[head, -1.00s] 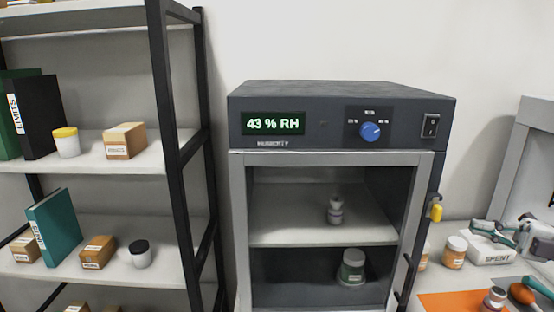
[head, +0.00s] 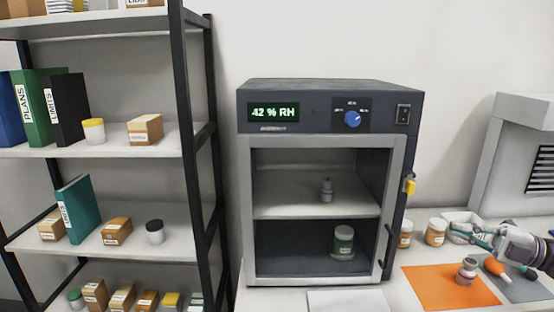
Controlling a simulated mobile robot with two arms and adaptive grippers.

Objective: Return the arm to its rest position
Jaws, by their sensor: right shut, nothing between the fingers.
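My right gripper (head: 478,236) is at the right edge of the head view, its arm coming in from the right. Its teal fingers point left and are shut with nothing between them. They lie in front of the white tray (head: 452,218) and partly hide it; whether they touch it I cannot tell. My left gripper is not in view.
A dark humidity cabinet (head: 330,90) reading 42 % RH holds a small grey weight (head: 327,190) and a jar (head: 343,243). Amber jars (head: 436,232), an orange mat (head: 440,283) and a small jar (head: 467,271) are near my gripper. A loaded shelf rack (head: 195,170) stands left.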

